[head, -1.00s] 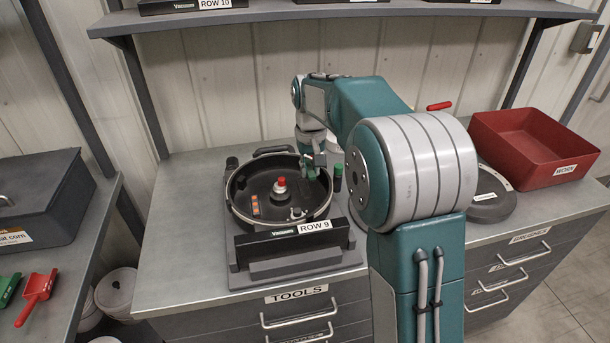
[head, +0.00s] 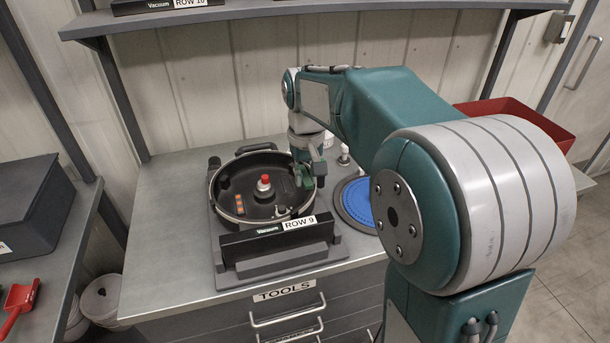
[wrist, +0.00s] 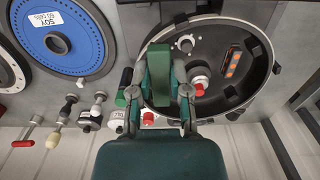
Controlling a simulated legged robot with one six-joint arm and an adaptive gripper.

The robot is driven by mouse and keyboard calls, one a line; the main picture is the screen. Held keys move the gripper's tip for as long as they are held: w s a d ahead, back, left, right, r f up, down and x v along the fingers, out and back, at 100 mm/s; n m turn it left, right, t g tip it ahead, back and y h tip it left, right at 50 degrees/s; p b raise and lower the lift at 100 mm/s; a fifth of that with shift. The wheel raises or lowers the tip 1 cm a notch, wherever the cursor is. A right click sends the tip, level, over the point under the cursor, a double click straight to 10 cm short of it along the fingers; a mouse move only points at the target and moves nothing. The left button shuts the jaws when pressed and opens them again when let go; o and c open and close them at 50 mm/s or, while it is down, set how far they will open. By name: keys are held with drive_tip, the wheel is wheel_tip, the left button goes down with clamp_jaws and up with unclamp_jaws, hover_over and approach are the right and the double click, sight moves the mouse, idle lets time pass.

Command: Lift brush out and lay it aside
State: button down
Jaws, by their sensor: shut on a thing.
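The open round black seed meter housing (head: 228,205) stands on the grey bench in the head view, with a red-topped hub (head: 264,186) in its middle. My gripper (head: 311,172) is over the right part of the housing, near the rim. In the wrist view my gripper (wrist: 157,92) is shut on a green block-like piece, which I take for the brush (wrist: 159,70). The brush overlaps the housing rim (wrist: 262,40) in that view. I cannot tell how far it is above the housing. Its lower part is hidden in the head view.
A blue disc labelled SOY (wrist: 62,25) lies beside the housing; it also shows in the head view (head: 356,201). Several small tools, including a red-handled one (wrist: 25,143), lie near the wall. The ROW 9 block (head: 275,245) is in front. Bench left of the housing is clear.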

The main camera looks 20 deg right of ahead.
sight(307, 178)
drive_tip(key=shift+r, duration=3.5)
drive_tip(key=shift+f, duration=0.1)
